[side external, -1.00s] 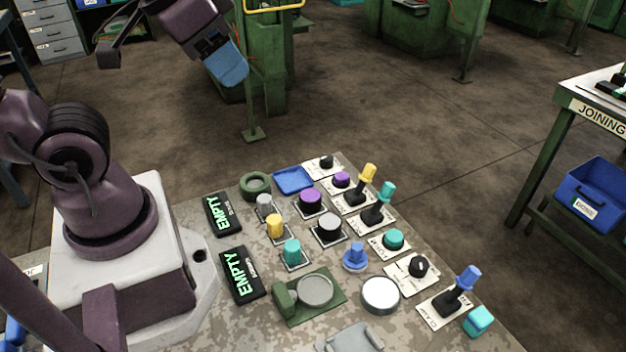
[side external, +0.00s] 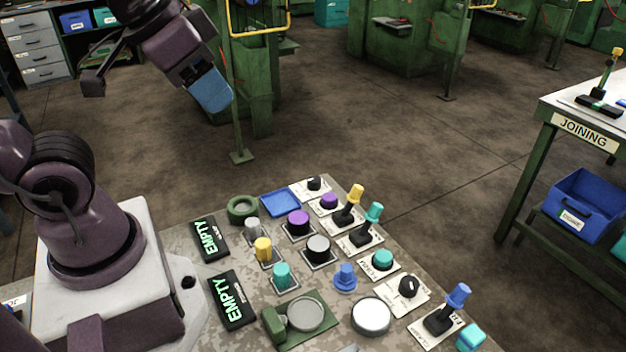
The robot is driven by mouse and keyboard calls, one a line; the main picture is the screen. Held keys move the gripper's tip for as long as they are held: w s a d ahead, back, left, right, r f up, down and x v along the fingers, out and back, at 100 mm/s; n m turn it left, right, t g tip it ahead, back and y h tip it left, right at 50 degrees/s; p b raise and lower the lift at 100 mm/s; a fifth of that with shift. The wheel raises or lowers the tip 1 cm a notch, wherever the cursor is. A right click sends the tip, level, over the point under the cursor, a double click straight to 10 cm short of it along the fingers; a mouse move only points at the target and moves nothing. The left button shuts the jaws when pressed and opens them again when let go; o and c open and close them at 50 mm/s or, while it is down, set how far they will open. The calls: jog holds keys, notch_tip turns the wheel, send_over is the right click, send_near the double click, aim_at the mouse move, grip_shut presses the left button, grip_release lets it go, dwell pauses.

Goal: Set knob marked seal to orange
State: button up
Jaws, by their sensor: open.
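Two black rotary knobs on white label plates show on the panel. One knob (side external: 408,287) is at the right, between a teal button and a blue-topped lever. The other knob (side external: 314,184) is at the far end, beside a blue tray. The print on both plates is too small to read, so I cannot tell which is marked seal. No orange mark is discernible on either. My gripper (side external: 210,92), with blue fingers, is raised at the upper left, well away from both knobs. It is open, and nothing shows in it.
Yellow (side external: 347,203), teal (side external: 370,223) and blue (side external: 453,306) levers stand upright near the knobs. Several buttons, a blue tray (side external: 280,203), two displays reading EMPTY (side external: 210,238) and a teal cube (side external: 470,338) share the panel. The air above the panel is clear.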

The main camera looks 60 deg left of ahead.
jog(key=shift+o, duration=1.8)
jog(key=shift+w+f, duration=0.1)
jog(key=shift+f, duration=0.15)
jog(key=n+g, duration=0.6)
jog(key=n, duration=1.2)
send_near(314, 179)
notch_tip(314, 179, down, 9)
jog(key=shift+f, duration=0.15)
